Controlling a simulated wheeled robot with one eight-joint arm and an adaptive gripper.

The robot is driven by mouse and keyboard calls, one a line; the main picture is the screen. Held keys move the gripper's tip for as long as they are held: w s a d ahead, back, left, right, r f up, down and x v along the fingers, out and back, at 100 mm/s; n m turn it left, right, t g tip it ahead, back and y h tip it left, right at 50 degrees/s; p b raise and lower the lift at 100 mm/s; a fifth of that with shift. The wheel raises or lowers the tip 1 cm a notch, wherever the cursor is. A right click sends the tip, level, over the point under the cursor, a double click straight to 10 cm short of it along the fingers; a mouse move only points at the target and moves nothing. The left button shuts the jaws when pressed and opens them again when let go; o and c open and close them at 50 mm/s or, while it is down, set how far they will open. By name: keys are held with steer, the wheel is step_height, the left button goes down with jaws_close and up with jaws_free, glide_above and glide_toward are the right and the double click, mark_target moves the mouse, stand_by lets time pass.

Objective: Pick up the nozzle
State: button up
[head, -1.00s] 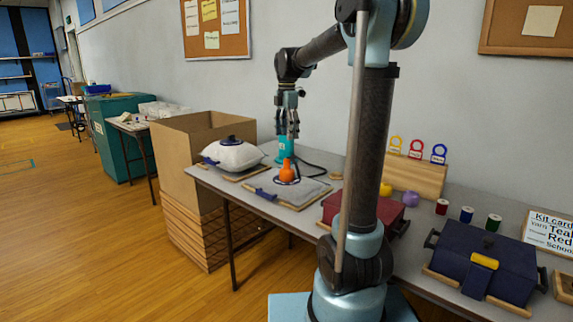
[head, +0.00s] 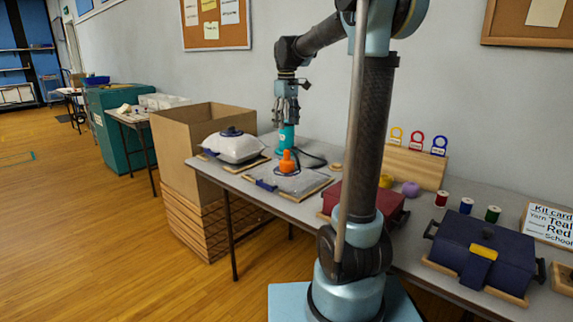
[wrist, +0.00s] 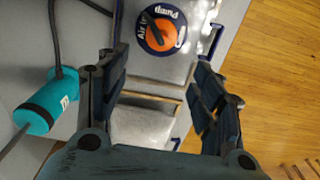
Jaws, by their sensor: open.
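An orange piece that looks like the nozzle (head: 288,163) stands upright on a flat grey bag on the table. In the wrist view the nozzle (wrist: 160,33) is seen from above, inside a dark ring label reading "Air" and "Pump". The teal cylinder (wrist: 40,105) lies left of the fingers there.
A puffed white bag (head: 232,148) sits left of the nozzle, beside a cardboard box (head: 195,150). A black hose (wrist: 55,35) runs near the teal cylinder. A red case (head: 385,207) and a navy case (head: 487,258) stand to the right. Wooden floor lies beyond the table edge.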

glide_toward(287, 160)
steer(key=f, duration=0.1)
steer(key=w+f, duration=0.1)
steer(key=f, duration=0.3)
steer(key=shift+w+f, duration=0.15)
steer(key=shift+w, duration=0.25)
steer(key=shift+s+d+f, duration=0.1)
steer(key=shift+f, duration=1.25)
steer(key=shift+s+f, duration=0.1)
steer(key=shift+f, duration=1.25)
steer(key=c, duration=0.8)
